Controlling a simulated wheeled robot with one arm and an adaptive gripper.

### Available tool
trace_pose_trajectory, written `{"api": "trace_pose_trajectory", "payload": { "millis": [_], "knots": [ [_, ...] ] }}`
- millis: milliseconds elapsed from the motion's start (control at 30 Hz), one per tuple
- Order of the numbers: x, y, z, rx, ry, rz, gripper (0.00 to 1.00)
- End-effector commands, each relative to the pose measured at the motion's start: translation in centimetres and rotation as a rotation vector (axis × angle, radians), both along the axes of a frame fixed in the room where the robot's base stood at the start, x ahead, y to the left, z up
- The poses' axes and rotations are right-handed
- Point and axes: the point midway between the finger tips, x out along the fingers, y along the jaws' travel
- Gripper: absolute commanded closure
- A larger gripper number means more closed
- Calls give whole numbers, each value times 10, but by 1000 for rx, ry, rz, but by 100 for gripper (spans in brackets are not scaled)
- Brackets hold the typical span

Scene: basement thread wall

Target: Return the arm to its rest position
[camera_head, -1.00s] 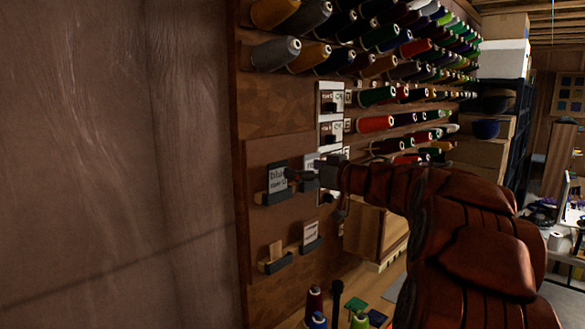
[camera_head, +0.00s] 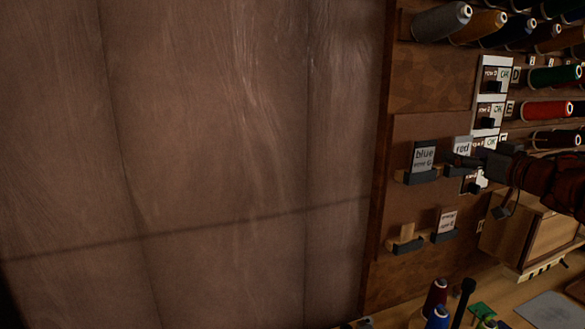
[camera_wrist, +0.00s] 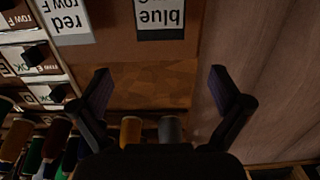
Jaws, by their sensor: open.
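My gripper (camera_head: 462,161) is at the right side of the head view, by the board with the label cards. The wrist view shows its two dark fingers (camera_wrist: 160,76) spread wide with nothing between them. The card reading "blue" (camera_head: 424,156) sits in a dark holder just left of the gripper. The card reading "red" (camera_head: 462,146) is right behind the gripper tip, partly covered. In the wrist view, both the blue card (camera_wrist: 160,14) and the red card (camera_wrist: 66,18) appear upside down, beyond the fingers. I cannot tell whether the gripper touches any card or holder.
Thread cones (camera_head: 441,20) stick out from the rack at upper right. Below the board are a wooden box (camera_head: 535,232) and a worktop (camera_head: 398,314) with several spools (camera_head: 438,318). A large brown panel (camera_head: 190,150) fills the left. Another card (camera_head: 446,220) sits lower on the board.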

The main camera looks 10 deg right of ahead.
Motion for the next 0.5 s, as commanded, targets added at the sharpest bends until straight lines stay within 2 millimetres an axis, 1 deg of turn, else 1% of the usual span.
{"api": "trace_pose_trajectory", "payload": {
  "millis": [167, 300, 367, 500],
  "knots": [
    [13, 4, 8, -17, -25, -58, 0],
    [29, 6, 18, -42, -46, -180, 0],
    [34, 7, 17, -49, -41, -239, 0],
    [38, 10, 5, -53, 6, -372, 0]
  ]
}}
